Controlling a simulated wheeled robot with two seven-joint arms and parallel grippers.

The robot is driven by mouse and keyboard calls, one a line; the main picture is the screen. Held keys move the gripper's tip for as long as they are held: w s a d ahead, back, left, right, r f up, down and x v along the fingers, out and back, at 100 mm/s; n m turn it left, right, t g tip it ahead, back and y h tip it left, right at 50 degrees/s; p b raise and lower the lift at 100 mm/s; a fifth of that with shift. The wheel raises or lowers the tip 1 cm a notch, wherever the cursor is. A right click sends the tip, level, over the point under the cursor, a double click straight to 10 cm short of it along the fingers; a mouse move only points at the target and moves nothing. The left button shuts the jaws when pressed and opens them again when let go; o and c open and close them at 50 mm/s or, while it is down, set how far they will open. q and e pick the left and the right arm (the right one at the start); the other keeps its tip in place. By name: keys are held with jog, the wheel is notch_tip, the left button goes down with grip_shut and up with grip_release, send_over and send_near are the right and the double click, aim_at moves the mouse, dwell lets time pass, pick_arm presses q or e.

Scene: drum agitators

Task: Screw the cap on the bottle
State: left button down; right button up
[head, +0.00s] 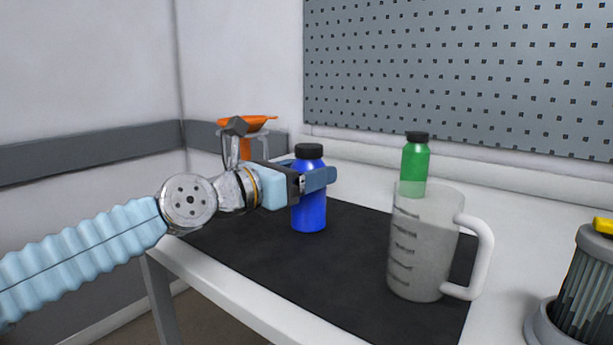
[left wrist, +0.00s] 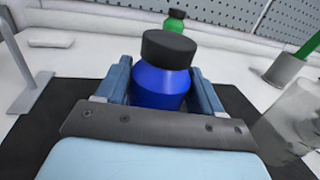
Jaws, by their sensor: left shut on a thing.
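A blue bottle (head: 310,212) stands upright on the black mat in the head view, with a black cap (head: 309,151) on its top. The blue bottle (left wrist: 158,88) and its cap (left wrist: 168,49) also show in the left wrist view. My left gripper (head: 318,180) comes in from the left and is shut on the blue bottle at its upper body, below the cap. Its blue fingers (left wrist: 162,90) lie on both sides of the bottle. I cannot tell how tightly the cap is seated. My right gripper is in neither view.
A clear measuring jug (head: 420,255) stands right of the bottle on the mat (head: 340,268). A green bottle (head: 414,165) with a black cap is behind it.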

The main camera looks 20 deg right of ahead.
pick_arm(q)
jog(key=shift+f, duration=0.1)
jog(key=c, duration=0.5)
grip_release()
jog(key=o, duration=0.3)
jog(key=shift+o, duration=0.2)
jog(key=shift+a, duration=0.25)
jog(key=b+v, duration=0.3)
jog(key=v, duration=0.3)
jog(key=shift+s+a+f, duration=0.1)
jog(key=shift+s, duration=0.05)
jog(key=shift+s+a, duration=0.25)
jog(key=shift+a, duration=0.1)
